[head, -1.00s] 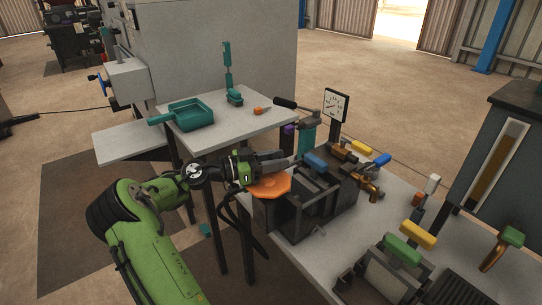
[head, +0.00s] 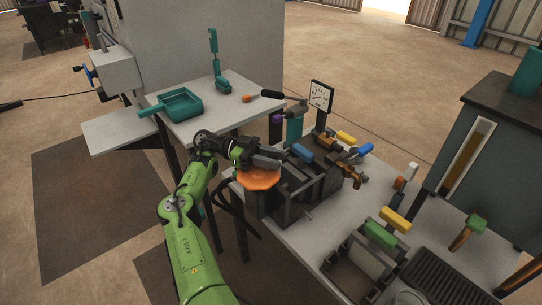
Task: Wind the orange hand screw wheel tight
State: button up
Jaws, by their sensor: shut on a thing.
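The orange hand screw wheel (head: 260,179) is on the left side of the dark screw press (head: 292,197), near the left edge of the grey bench. My gripper (head: 270,163) lies over the far part of the wheel's rim, with my green arm reaching in from the lower left. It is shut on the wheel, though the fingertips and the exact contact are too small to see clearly. The near side of the wheel shows below my gripper. A blue-handled part (head: 302,152) sits on the press just right of my gripper.
A white side table (head: 190,135) behind holds a teal tray (head: 177,103). A square dial gauge (head: 320,96) and a black-handled lever (head: 272,95) stand behind the press. Yellow and green handles (head: 379,234) crowd the bench at right. Open floor lies left.

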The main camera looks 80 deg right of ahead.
jog(key=shift+s+a+y, duration=0.1)
jog(key=shift+y, duration=0.2)
jog(key=o, duration=0.9)
